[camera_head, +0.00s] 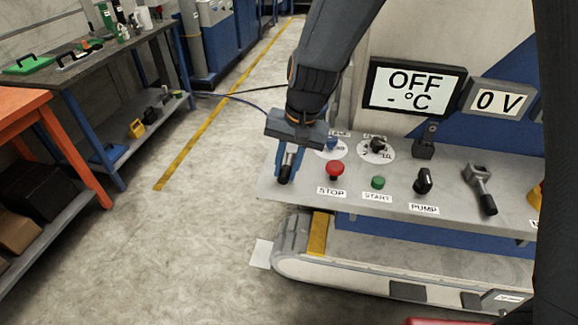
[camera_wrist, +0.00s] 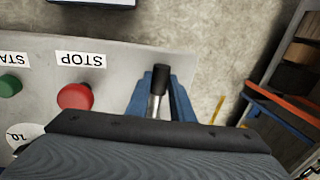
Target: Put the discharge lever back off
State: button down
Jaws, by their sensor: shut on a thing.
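A lever with a black grip (camera_head: 284,176) and a metal shaft stands at the left end of the grey control panel (camera_head: 350,199). Its black end (camera_wrist: 160,77) also shows in the wrist view, pointing away from the wrist. My gripper (camera_head: 287,168) is over it, with its blue fingers (camera_wrist: 160,100) on either side of the shaft, shut on the lever. The lever's base and any label for it are hidden behind my gripper. The display (camera_head: 415,88) reads OFF, and the smaller display (camera_head: 499,101) reads 0 V.
The red STOP button (camera_head: 335,169) is just right of my gripper, then the green START button (camera_head: 378,182), the black PUMP knob (camera_head: 423,181) and another lever (camera_head: 480,190). Dials (camera_head: 376,149) sit behind. Open floor lies left of the panel.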

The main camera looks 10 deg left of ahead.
jog(key=shift+r, duration=0.1)
jog(key=c, duration=1.6)
grip_release()
jog(key=shift+o, duration=0.2)
notch_tip(320, 180, up, 8)
jog(key=d+b, duration=0.1)
jog(key=shift+d+f, duration=0.2)
jog(key=shift+d, duration=0.1)
jog(key=shift+t+h, duration=0.3)
jog(key=shift+h, duration=0.4)
jog(key=s+d+f, duration=0.1)
jog(key=d, duration=0.4)
jog(key=s+d+f, duration=0.1)
jog(key=d, duration=0.4)
jog(key=s+d+f, duration=0.1)
jog(key=d, duration=0.5)
jog(key=shift+d, duration=0.1)
jog(key=s+d+f, duration=0.2)
jog(key=s+d, duration=0.4)
jog(key=d, duration=0.3)
jog(key=shift+d+f+n+h, duration=0.15)
jog(key=shift+d+n+h, duration=0.1)
jog(key=shift+n+h, duration=0.15)
